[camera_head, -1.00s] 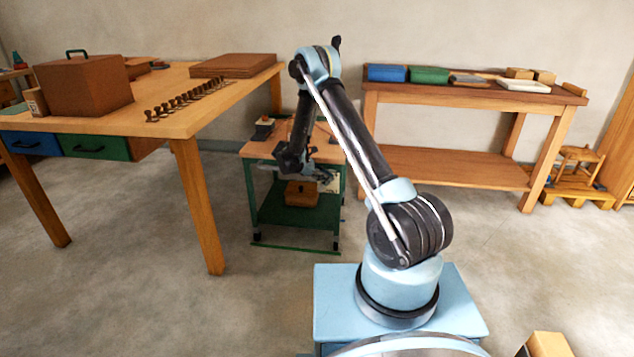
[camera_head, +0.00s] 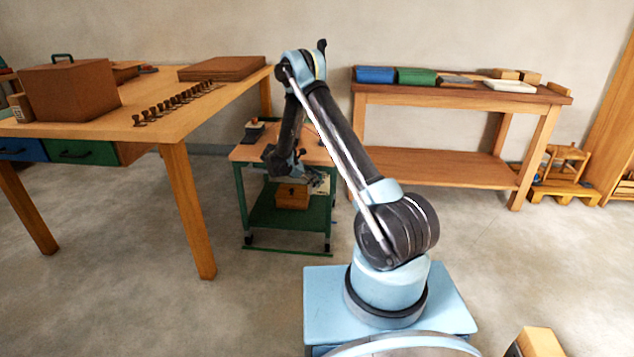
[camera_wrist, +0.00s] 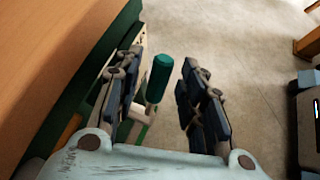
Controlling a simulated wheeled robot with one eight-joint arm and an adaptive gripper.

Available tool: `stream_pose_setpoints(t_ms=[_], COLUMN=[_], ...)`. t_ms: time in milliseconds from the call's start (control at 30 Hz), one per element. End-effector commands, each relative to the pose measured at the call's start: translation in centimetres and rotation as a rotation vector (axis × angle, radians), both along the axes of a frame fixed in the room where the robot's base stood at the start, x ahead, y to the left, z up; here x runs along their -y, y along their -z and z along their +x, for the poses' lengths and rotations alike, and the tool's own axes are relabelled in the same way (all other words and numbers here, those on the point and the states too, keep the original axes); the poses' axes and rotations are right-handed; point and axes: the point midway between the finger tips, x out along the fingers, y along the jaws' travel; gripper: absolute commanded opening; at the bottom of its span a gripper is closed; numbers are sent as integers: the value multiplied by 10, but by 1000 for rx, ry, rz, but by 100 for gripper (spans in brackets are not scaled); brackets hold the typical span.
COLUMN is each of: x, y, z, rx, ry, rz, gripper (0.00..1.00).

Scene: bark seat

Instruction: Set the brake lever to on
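In the wrist view, a lever with a dark green grip (camera_wrist: 159,78) and a pale stem stands beside the wooden-topped cart. I take it as the brake lever. My gripper (camera_wrist: 163,72) is open, with one dark finger on each side of the grip. I see no clear contact, and the depth is hard to judge. In the head view, my gripper (camera_head: 312,180) is at the right side of the green-framed cart (camera_head: 238,200), below its top. The lever cannot be made out there, and any on or off marking is not readable.
A large wooden table (camera_head: 190,200) stands left of the cart. A workbench (camera_head: 440,165) with boxes stands at the back right. In the wrist view, the wooden cart top (camera_wrist: 50,60) lies close to the left finger. Bare floor (camera_wrist: 240,60) lies to the right.

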Motion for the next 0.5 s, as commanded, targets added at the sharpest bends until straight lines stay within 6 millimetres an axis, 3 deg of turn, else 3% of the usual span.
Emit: stream_pose_setpoints(t_ms=[167,500], x=[-11,-60], y=[-8,-45], z=[-3,-14], rx=[0,-1], ry=[-2,-2], rz=[1,1], gripper=[37,37])
